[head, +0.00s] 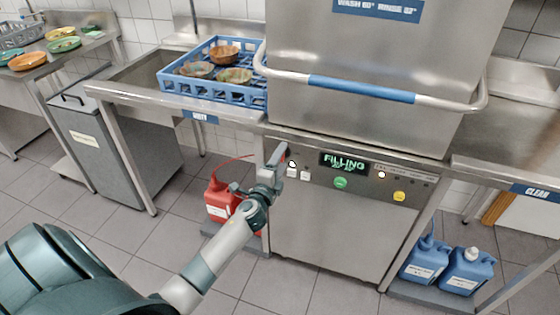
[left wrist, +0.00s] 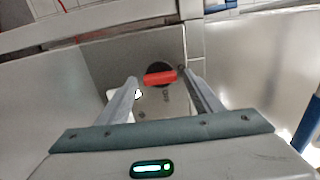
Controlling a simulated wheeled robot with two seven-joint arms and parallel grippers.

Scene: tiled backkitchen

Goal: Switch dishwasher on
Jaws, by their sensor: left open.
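The dishwasher (head: 330,225) is a steel hood machine with its hood (head: 365,45) down. Its front panel has a lit display (head: 344,162) reading "FILLING" in green, a green button (head: 340,183) and a yellow button (head: 399,196). White lights glow at the panel's left and right. My left gripper (head: 280,155) is at the panel's left end, open. In the left wrist view, a red switch handle (left wrist: 160,77) on a dark round base sits between the open fingers (left wrist: 161,82), lying roughly crosswise to them. Whether a finger touches it I cannot tell. My right gripper is not in view.
A blue rack (head: 215,95) with bowls stands on the left counter. A red canister (head: 220,200) is on the floor left of the machine, and blue canisters (head: 466,271) are at the right. The hood's bar handle (head: 361,88) juts out above the panel.

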